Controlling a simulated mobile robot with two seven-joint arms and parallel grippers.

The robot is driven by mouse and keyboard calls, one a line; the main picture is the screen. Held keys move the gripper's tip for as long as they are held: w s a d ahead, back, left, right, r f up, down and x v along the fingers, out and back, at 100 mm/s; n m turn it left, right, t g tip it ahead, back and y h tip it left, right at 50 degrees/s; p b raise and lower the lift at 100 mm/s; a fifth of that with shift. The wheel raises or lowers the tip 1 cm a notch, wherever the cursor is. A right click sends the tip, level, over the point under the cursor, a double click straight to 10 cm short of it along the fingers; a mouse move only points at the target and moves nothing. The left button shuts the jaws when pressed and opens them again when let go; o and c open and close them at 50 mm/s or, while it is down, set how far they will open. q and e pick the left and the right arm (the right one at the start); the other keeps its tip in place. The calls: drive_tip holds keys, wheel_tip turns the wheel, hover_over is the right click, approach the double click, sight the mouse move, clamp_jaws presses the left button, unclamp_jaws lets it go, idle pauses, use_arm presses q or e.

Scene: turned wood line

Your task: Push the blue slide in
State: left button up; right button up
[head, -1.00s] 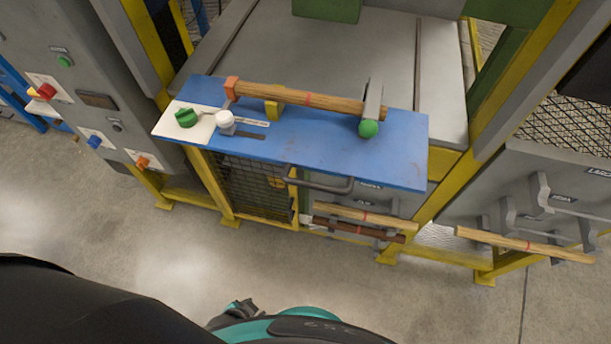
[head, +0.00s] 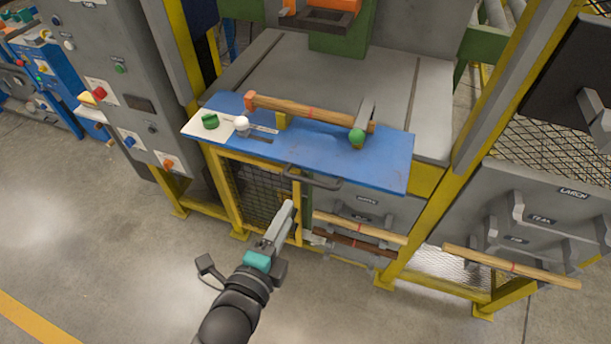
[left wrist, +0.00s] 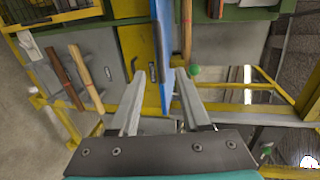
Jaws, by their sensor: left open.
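The blue slide (head: 315,158) juts out from the grey machine bed at waist height. It has a dark bar handle (head: 312,179) on its front edge. A round wooden bar (head: 325,115) lies along the slide's back part. My left gripper (head: 287,213) is below and in front of the slide, apart from the handle. In the left wrist view the left gripper (left wrist: 159,76) is open and empty, with the thin edge of the blue slide (left wrist: 163,35) and its handle (left wrist: 153,72) beyond the fingers. My right gripper does not show.
A green knob (head: 210,121) and a white knob (head: 241,124) sit at the slide's left end. A green ball lever (head: 357,137) is at the right. Wooden bars (head: 361,228) rest on brackets below. The floor in front is clear.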

sight(310, 170)
use_arm(q)
drive_tip(key=b+x, duration=0.2)
drive_tip(key=x, duration=1.3)
drive_tip(key=shift+w+b, duration=0.2)
drive_tip(key=shift+b, duration=0.1)
drive_tip(key=shift+r, duration=0.1)
clamp_jaws()
